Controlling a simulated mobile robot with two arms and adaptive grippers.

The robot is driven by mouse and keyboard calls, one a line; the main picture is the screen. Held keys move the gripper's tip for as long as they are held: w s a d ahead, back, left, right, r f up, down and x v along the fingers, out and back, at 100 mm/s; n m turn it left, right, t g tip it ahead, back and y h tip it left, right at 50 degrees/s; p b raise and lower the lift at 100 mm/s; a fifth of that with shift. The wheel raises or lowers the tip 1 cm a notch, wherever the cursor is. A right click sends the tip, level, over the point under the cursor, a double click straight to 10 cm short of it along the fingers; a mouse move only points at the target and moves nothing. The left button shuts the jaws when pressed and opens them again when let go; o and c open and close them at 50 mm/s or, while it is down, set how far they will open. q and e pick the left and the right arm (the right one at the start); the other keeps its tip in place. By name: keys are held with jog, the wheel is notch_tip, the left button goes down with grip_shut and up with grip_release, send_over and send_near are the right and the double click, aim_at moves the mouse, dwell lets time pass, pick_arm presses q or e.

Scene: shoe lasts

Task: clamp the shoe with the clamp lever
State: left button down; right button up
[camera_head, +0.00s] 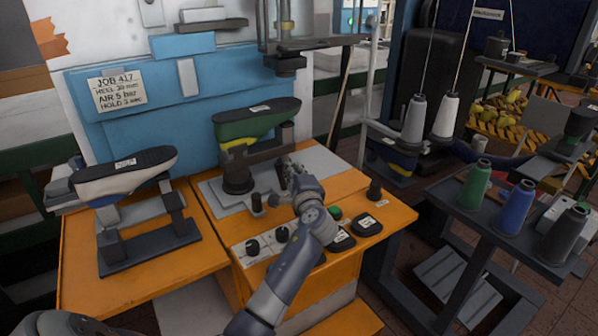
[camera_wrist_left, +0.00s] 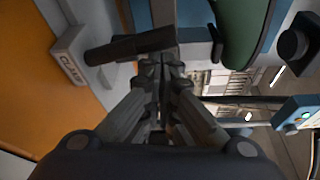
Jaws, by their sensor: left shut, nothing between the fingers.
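A green shoe with a black sole (camera_head: 255,120) sits sole-up on the stand of the orange bench. It also shows in part in the left wrist view (camera_wrist_left: 240,25). My left gripper (camera_head: 288,172) is in front of and below the shoe, over the grey plate. In the left wrist view my left gripper (camera_wrist_left: 160,75) is shut and empty. Its fingertips are close to a dark bar, seemingly the clamp lever (camera_wrist_left: 125,46), beside a "CLAMP" label (camera_wrist_left: 72,65). I cannot tell whether they touch. The lever is not clear in the head view.
A white shoe with a dark sole (camera_head: 125,175) sits on a separate stand at the left. Knobs (camera_head: 253,247) and dark pads (camera_head: 367,225) line the bench front. A dark table with thread cones (camera_head: 515,208) stands at the right. A blue panel (camera_head: 140,100) closes the back.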

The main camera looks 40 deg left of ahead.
pick_arm(q)
jog(key=shift+s+a+n, duration=0.25)
jog(key=shift+s+n, duration=0.1)
jog(key=shift+s, duration=0.25)
jog(key=shift+s+a+n, duration=0.25)
jog(key=shift+s+n, duration=0.1)
jog(key=shift+s, duration=0.25)
jog(key=shift+s+f, duration=0.1)
jog(key=shift+f, duration=0.05)
